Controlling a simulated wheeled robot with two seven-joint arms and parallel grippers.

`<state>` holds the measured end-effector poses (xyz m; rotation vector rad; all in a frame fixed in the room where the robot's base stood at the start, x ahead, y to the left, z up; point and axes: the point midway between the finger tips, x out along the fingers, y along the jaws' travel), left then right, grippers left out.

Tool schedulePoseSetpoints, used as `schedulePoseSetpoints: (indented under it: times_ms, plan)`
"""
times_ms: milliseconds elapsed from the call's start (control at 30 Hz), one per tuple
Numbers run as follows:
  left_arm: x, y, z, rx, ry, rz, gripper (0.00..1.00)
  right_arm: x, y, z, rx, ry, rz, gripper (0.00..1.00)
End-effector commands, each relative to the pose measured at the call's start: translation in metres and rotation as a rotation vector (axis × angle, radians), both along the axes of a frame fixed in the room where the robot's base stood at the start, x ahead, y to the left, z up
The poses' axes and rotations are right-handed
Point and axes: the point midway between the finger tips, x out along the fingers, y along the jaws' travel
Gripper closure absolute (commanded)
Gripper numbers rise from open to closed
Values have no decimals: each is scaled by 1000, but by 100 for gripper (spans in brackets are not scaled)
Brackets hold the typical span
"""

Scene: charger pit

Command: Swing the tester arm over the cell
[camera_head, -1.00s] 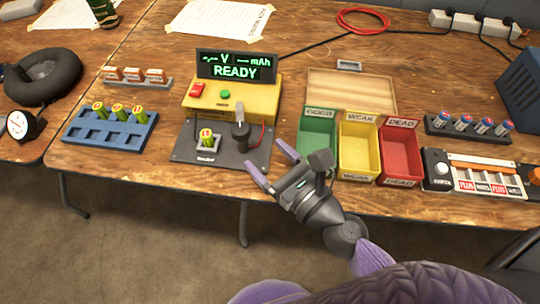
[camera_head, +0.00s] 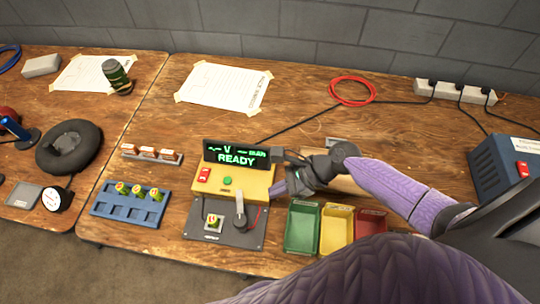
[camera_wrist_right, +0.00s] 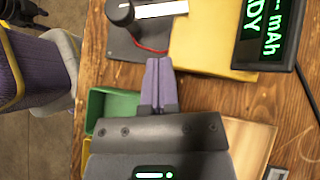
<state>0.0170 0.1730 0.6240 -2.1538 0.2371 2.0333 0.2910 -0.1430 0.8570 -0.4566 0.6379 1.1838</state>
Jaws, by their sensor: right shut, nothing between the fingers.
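The tester is a yellow box (camera_head: 258,183) with a display (camera_head: 237,154) reading "READY", on a grey base plate (camera_head: 198,234). A cell (camera_head: 213,220) stands upright in a holder on the plate. The tester arm (camera_head: 240,210) is a pale lever on a dark pivot, to the right of the cell, pointing toward the yellow box and apart from the cell. It shows partly at the top of the right wrist view (camera_wrist_right: 160,9). My right gripper (camera_head: 276,188) is shut and empty, at the right side of the tester; its fingertips (camera_wrist_right: 158,62) appear apart from the lever. My left gripper is out of view.
Green (camera_head: 302,230), yellow (camera_head: 337,231) and red (camera_head: 368,223) bins stand right of the tester. A blue rack (camera_head: 112,211) with several cells is to the left. A red-and-black wire runs beside the lever. The bench front edge is close.

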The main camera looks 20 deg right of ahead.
Motion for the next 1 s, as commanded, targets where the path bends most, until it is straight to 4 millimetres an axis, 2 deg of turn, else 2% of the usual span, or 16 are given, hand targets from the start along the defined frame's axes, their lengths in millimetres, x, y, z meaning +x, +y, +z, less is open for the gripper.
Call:
schedulePoseSetpoints:
  times_ms: [33, 100, 333, 500, 1000]
  plan:
    - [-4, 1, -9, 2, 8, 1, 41, 3, 8, -12, 3, 0, 0, 100]
    - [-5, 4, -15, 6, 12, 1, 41, 7, 19, -22, 4, 0, 0, 100]
    - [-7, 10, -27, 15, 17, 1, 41, 16, 45, -45, 4, -2, -2, 100]
    - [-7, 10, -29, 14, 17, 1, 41, 18, 51, -49, 2, -3, -1, 100]
    - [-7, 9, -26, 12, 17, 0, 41, 17, 53, -48, 3, -4, 10, 100]
